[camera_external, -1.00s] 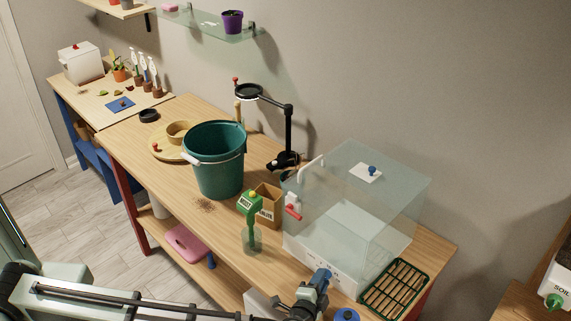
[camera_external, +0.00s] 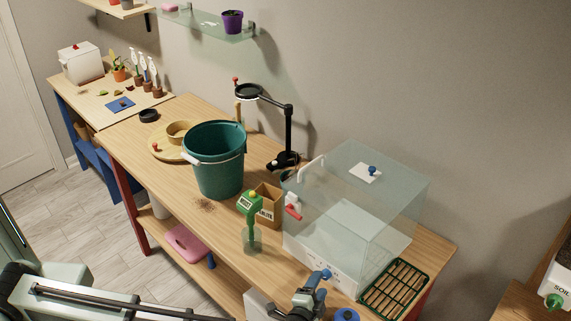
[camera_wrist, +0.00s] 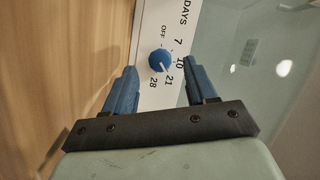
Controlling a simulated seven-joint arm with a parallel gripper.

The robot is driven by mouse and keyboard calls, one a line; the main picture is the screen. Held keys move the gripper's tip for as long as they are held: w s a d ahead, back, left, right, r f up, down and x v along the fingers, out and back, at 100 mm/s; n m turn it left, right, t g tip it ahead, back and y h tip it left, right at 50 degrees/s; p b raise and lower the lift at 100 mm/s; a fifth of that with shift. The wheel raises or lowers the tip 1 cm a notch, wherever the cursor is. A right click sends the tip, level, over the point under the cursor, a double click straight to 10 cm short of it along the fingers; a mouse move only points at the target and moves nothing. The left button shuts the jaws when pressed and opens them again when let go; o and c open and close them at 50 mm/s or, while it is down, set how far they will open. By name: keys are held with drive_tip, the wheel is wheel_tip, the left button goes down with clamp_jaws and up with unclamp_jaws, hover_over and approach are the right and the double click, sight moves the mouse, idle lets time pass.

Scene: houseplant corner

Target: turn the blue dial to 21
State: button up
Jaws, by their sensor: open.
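The blue dial (camera_wrist: 161,61) sits on a white panel (camera_wrist: 151,24) in the wrist view. Printed labels there read DAYS, OFF, 7, 10, 21 and 28. The dial's white mark points down and slightly right, toward the 21 label, though exact alignment is hard to tell. My gripper (camera_wrist: 158,65) is open, with one blue finger on each side of the dial in the picture. I see a gap on both sides and cannot tell the depth between fingertips and dial. In the external view my gripper (camera_external: 320,279) is at the front of the clear case (camera_external: 395,205); the dial is not distinguishable there.
A green bottle tool (camera_external: 251,225) and a cardboard box (camera_external: 267,204) stand left of the case. A teal bucket (camera_external: 218,170) stands further left. A green wire rack (camera_external: 394,289) lies right of my gripper. A red handle (camera_external: 293,212) projects from the case.

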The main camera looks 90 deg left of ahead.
drive_tip(key=v, duration=1.1)
drive_tip(key=shift+s+d, duration=0.1)
